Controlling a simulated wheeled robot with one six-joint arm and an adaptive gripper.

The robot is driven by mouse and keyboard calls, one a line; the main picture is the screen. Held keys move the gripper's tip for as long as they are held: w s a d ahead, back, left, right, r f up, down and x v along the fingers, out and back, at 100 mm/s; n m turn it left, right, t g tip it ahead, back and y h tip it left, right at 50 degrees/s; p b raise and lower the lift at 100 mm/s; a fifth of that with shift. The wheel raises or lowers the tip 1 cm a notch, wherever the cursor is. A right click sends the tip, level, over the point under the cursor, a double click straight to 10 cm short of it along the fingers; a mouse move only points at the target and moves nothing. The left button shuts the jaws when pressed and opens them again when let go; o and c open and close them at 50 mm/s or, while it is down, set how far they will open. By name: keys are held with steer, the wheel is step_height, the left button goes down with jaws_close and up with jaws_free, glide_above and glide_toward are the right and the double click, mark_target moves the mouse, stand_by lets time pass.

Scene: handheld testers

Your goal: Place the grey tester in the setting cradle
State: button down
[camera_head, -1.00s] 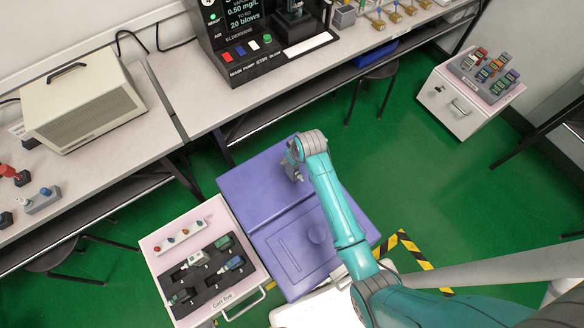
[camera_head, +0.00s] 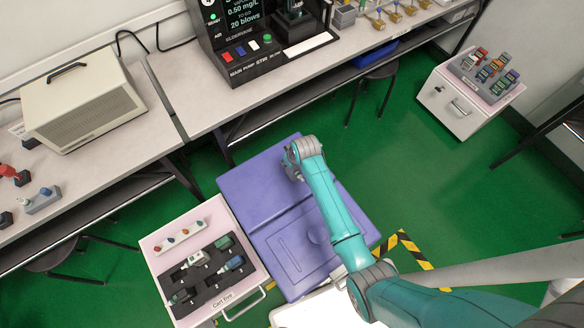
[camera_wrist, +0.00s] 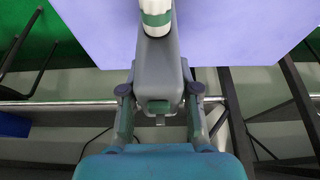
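A grey tester (camera_wrist: 160,60) with a white, green-banded mouthpiece shows in the wrist view, between the two fingers of my gripper (camera_wrist: 159,108). My gripper appears shut on its sides. In the head view my gripper (camera_head: 294,173) is above the purple cabinet top, and the tester is mostly hidden by my wrist. On the bench at the top stands a black console (camera_head: 250,62) with a screen and coloured buttons. A dark fixture (camera_head: 296,10) on it is cut by the top edge; I cannot tell whether it is the setting cradle.
A cart (camera_head: 160,262) at lower left carries several testers in a dark tray. A purple cabinet (camera_head: 250,190) stands under my arm. A beige box (camera_head: 85,105) sits on the left bench. Another cart (camera_head: 440,108) with testers stands at upper right. Green floor between is clear.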

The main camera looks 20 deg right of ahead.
step_height(320, 180, up, 9)
steer(key=shift+r, duration=0.1)
steer(key=s, duration=0.1)
steer(key=s+f+m, duration=0.1)
steer(key=s, duration=0.1)
steer(key=s+f+m, duration=0.1)
steer(key=s, duration=0.1)
steer(key=shift+s+d+f+h, duration=0.15)
steer(key=shift+s+f+h, duration=0.05)
steer(key=shift+h, duration=0.2)
step_height(320, 180, up, 3)
steer(key=w+a+n, duration=0.2)
steer(key=a, duration=0.1)
step_height(320, 180, down, 10)
steer(key=shift+d+r+y, duration=0.15)
steer(key=shift+r+y, duration=0.1)
steer(key=shift+y, duration=0.15)
steer(key=shift+s+f, duration=0.1)
steer(key=c, duration=0.8)
jaws_free()
steer(key=shift+c, duration=0.2)
